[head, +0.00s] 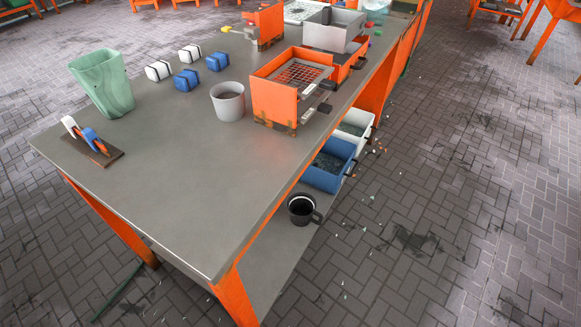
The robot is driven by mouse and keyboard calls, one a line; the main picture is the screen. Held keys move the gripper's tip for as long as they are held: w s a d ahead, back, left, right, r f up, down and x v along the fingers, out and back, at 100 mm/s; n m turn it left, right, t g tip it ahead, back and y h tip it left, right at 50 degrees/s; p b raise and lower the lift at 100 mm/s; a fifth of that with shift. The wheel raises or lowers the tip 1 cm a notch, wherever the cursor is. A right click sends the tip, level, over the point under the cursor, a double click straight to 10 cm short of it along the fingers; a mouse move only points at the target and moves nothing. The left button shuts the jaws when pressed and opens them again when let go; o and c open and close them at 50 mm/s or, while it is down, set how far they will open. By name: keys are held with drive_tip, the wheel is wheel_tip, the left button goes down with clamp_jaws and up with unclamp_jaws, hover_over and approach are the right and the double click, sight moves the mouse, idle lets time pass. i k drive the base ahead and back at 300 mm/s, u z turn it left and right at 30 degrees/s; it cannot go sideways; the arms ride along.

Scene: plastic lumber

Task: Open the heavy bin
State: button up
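No bin in the head view carries a label, so I cannot tell which one is the heavy bin. My gripper is not in view.
A green container (104,84), a grey bucket (228,104), strapped white and blue blocks and a small clamp board (93,143) stand on the grey table (190,190). A black mug (302,209) is on the shelf. The brick floor (440,190) at right is mostly free, with small scraps.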

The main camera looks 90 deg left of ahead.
sight(328, 178)
drive_tip(key=u, duration=1.4)
drive_tip(key=i, duration=1.15)
drive_tip(key=u, duration=1.5)
drive_tip(key=k, duration=0.65)
drive_tip(key=z, duration=0.45)
drive_tip(key=i, duration=1.5)
drive_tip(key=u, duration=0.65)
